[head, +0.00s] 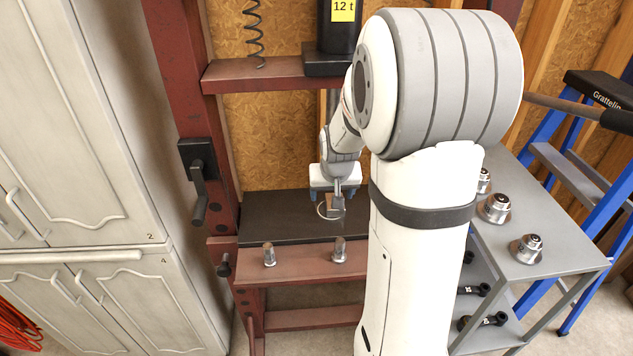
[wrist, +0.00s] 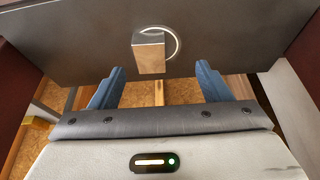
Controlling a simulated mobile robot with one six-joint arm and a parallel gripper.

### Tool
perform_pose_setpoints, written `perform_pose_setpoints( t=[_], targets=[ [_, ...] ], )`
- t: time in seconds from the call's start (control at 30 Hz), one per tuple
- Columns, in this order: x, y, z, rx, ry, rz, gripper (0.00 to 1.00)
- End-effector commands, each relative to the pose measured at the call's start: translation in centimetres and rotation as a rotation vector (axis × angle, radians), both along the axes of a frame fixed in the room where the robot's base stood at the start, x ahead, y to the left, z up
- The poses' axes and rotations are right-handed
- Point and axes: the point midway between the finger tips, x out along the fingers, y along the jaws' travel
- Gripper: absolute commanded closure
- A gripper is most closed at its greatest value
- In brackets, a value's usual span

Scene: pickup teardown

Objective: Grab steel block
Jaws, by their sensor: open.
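The steel block (head: 336,203) is a small, shiny metal piece on the dark plate (head: 280,222) of the red press. A light ring (wrist: 177,42) shows just behind and to the right of the block (wrist: 149,52) in the wrist view. My gripper (head: 334,188) hangs over the plate, close above the block. In the wrist view its two blue fingers (wrist: 159,67) are spread and empty, with the block just beyond the tips and roughly between them. I cannot tell the exact gap between tips and block.
Two metal pins (head: 269,254) (head: 339,250) stand on the red front beam (head: 300,264). The press ram (head: 329,60) hangs above, behind my arm. A grey cart (head: 553,255) with several metal parts stands right, a blue ladder (head: 590,130) beyond. White cabinets (head: 85,110) stand left.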

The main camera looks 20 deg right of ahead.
Motion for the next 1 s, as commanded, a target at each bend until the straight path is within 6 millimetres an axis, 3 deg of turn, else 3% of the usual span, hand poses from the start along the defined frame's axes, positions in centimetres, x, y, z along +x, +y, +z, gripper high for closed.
perform_pose_setpoints(
  t=[0.2,0.8,1.0],
  targets=[
    [1.8,-1.9,-1.9,-0.003,-0.014,-0.030,0.29],
    [4.4,-3.1,-7.8,-0.003,-0.014,-0.027,0.29],
    [4.7,-3.2,-8.6,-0.004,-0.017,-0.027,0.29]
  ],
)
